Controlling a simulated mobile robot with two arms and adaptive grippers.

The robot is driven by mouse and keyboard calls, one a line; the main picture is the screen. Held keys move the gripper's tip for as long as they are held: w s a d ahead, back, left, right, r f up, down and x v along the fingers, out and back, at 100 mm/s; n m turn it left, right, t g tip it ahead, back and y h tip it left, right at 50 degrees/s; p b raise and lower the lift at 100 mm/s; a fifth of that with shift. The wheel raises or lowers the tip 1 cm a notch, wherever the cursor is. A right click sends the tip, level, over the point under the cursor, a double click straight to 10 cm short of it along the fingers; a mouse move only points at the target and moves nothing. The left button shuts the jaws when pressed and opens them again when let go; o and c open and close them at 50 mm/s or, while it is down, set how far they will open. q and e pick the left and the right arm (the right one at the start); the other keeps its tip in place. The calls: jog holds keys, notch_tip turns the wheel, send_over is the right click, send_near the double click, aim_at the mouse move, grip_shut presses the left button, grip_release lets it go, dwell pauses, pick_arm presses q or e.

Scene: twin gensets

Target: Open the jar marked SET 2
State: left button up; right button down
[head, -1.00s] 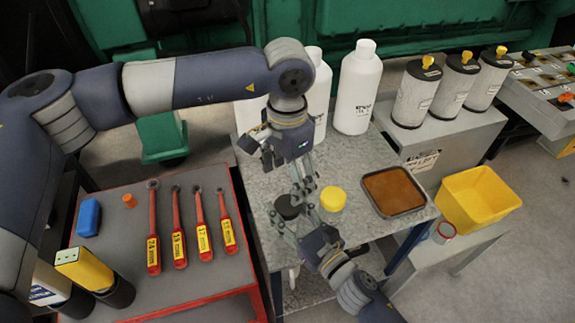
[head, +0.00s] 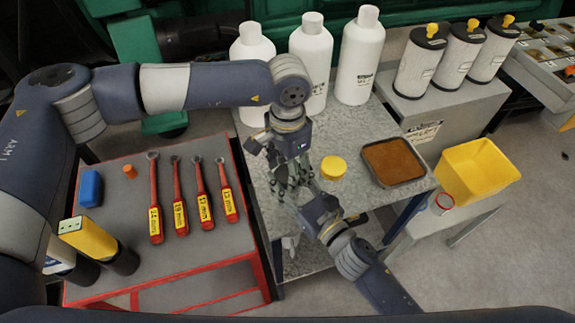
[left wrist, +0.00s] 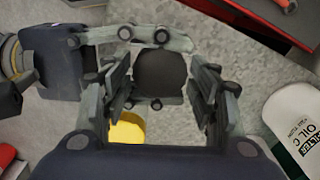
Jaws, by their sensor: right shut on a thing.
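A jar with a dark round lid (left wrist: 160,75) stands on the grey worktable (head: 330,120). In the head view my grippers hide it, and no SET 2 mark can be read. My right gripper (head: 297,200) is shut on this jar from the side; its fingers also show around the lid in the left wrist view. My left gripper (head: 288,180) points down over the lid. Its fingers are open, one on each side of the lid with gaps. A second jar with a yellow lid (head: 333,167) stands close to the right; it also shows in the left wrist view (left wrist: 127,130).
Several white bottles (head: 359,60) stand at the back of the table. A tray of brown contents (head: 427,178) lies to the right, near a yellow bin (head: 480,170). A red-edged cart (head: 240,230) at left holds several red-handled tools (head: 155,205).

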pick_arm(q)
jog(key=c, duration=0.6)
jog(key=o, duration=1.2)
jog(key=shift+r, duration=2.3)
pick_arm(e)
jog(key=c, duration=0.7)
grip_release()
jog(key=shift+c, duration=0.2)
jog(key=shift+s, duration=0.1)
